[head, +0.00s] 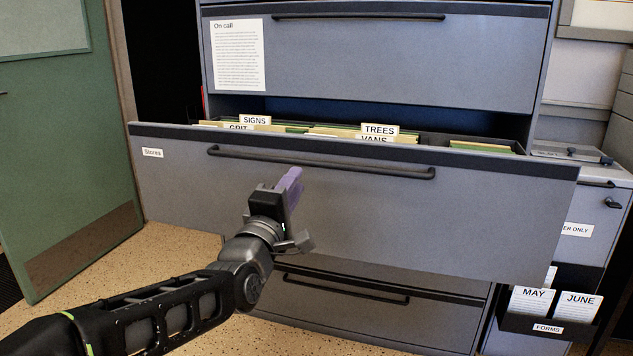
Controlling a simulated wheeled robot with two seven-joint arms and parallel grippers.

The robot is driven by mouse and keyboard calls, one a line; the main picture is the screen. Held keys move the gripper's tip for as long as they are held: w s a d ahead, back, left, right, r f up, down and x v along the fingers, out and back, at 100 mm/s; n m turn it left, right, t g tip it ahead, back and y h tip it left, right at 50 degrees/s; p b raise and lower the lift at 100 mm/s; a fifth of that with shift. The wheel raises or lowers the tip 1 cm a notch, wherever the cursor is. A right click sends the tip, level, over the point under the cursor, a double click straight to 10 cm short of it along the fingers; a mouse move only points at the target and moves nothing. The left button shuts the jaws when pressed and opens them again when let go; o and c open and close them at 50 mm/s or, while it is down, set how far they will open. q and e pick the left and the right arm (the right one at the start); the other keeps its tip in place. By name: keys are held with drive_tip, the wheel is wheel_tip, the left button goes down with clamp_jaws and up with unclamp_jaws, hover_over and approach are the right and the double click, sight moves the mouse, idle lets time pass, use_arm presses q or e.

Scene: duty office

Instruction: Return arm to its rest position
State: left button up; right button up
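My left arm comes in from the lower left. Its gripper (291,181) is in front of the face of the open drawer (400,215), just below the drawer's dark bar handle (320,163). The purple-grey fingers point up and overlap one another in this view, so the gap between them is hidden. I see nothing held in them. The gripper looks apart from the handle, but its distance from the drawer face is unclear. My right gripper is not in view.
The drawer, labelled Stores, stands out from the grey cabinet (490,60) and holds hanging files with tabs such as SIGNS (255,119) and TREES (380,129). A closed drawer is below. A forms holder (545,326) is at right, a green door (70,140) at left. Speckled floor is clear at lower left.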

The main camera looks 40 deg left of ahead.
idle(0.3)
